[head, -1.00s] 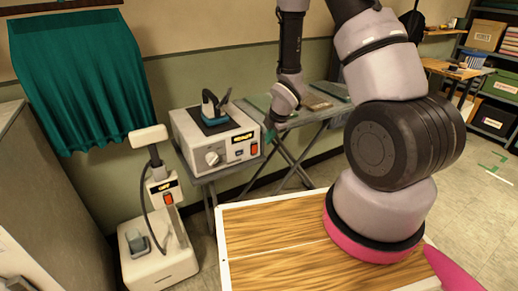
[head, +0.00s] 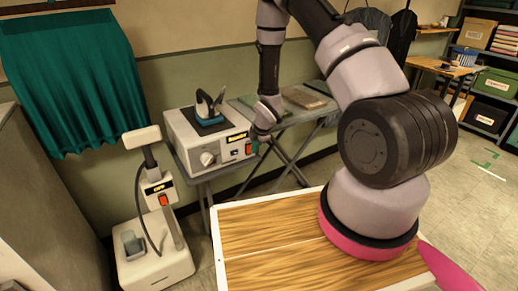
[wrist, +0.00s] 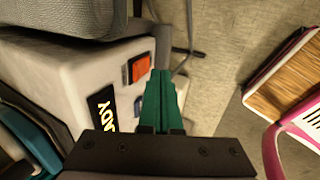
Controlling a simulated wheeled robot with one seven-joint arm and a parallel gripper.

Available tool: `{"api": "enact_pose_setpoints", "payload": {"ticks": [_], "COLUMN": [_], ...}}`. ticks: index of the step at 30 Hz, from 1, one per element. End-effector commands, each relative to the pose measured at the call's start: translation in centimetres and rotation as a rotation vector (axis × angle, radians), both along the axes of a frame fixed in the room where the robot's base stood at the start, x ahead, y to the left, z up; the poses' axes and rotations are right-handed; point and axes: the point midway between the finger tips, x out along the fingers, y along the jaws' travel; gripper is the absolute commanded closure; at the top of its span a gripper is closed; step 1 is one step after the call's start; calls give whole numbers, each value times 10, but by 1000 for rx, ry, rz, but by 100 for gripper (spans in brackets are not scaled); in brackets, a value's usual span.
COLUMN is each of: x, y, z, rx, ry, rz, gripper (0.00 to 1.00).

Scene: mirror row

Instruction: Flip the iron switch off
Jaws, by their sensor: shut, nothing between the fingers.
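The iron (head: 208,103), with a teal and dark body, rests on a dark pad on top of a white station box (head: 184,136). The box front has a round knob, a lit label ending in "ADY" and an orange-red rocker switch (head: 248,148). In the wrist view the orange switch (wrist: 139,68) sits in a dark frame, just left of my fingertips. My gripper (wrist: 161,78) has green fingers, shut together and empty. They are close beside the switch; I cannot tell whether they touch it. In the head view my gripper is at the box's right front corner.
A white floor unit (head: 157,262) with its own red switch (head: 163,200) and a label reading "OFF" stands left of the box. A folding table (head: 290,118) holds flat items behind my gripper. A wood-topped surface (head: 260,235) lies in front.

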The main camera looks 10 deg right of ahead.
Motion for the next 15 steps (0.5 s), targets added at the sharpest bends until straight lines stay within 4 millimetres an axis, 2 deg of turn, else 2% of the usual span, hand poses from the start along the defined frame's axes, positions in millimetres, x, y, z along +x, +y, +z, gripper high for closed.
{"api": "enact_pose_setpoints", "payload": {"ticks": [4,15], "x": [10,13], "y": [4,5], "z": [1,2], "rx": [0,0], "ry": [1,1], "rz": [0,1], "gripper": [100,100]}}
